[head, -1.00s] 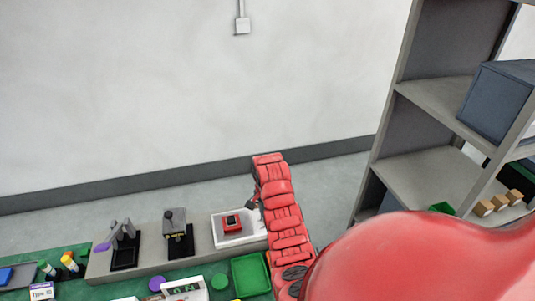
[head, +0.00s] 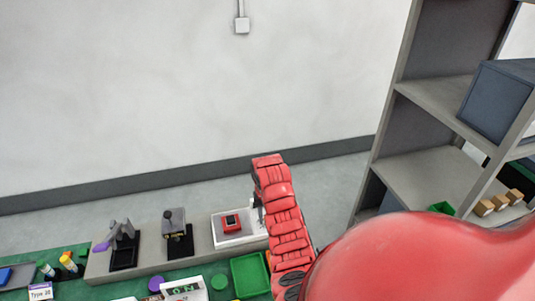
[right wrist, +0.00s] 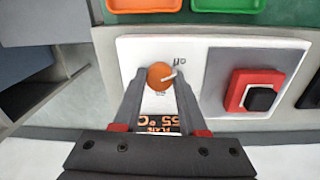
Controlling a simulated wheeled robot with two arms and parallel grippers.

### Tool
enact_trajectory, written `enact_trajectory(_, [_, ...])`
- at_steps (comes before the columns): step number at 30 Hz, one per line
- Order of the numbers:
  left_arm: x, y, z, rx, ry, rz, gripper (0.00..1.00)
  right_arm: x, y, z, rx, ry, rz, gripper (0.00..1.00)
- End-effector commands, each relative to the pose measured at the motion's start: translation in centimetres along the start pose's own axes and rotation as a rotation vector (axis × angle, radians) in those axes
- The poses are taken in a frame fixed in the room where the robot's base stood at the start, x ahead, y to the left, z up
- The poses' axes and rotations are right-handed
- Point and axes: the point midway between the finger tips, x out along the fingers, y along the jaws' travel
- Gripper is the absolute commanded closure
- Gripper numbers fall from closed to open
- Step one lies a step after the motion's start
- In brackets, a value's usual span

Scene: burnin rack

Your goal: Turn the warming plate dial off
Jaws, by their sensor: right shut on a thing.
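The warming plate (head: 226,239) is a white unit on the grey bench ledge. In the right wrist view its white panel (right wrist: 133,50) carries an orange dial (right wrist: 159,75) with a white pointer line. The pointer slants toward the upper right, near a small printed mark that looks like "off". An orange-lit display (right wrist: 158,124) reads about 55 °C. My right gripper (right wrist: 160,83) is shut on the dial, one finger on each side. In the head view the right gripper (head: 259,207) is at the plate's right end and the dial cannot be made out. My left gripper is not in view.
A red block with a black top (right wrist: 253,91) sits on the plate's grey surface, left of my gripper in the head view (head: 232,223). A green tray (head: 250,275) lies in front. Two black devices stand to the left. A shelf rack (head: 425,175) rises at right.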

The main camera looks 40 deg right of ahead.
Motion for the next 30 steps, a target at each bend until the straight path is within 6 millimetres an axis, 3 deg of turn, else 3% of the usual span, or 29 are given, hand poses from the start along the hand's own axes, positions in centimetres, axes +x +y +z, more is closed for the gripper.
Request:
enact_trajectory(11, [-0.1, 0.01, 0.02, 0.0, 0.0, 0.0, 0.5, 0.04, 0.07, 0.02, -0.153, 0.005, 0.001, 1.0])
enact_trajectory(27, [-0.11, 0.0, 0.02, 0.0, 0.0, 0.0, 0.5, 0.04, 0.06, 0.04, -0.176, 0.005, 0.0, 1.0])
enact_trajectory(28, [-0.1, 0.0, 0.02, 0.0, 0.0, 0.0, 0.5, 0.04, 0.06, 0.04, -0.176, 0.005, 0.0, 0.55])
enact_trajectory(30, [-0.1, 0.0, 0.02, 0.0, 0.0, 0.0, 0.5, 0.04, 0.06, 0.04, -0.176, 0.005, 0.0, 0.42])
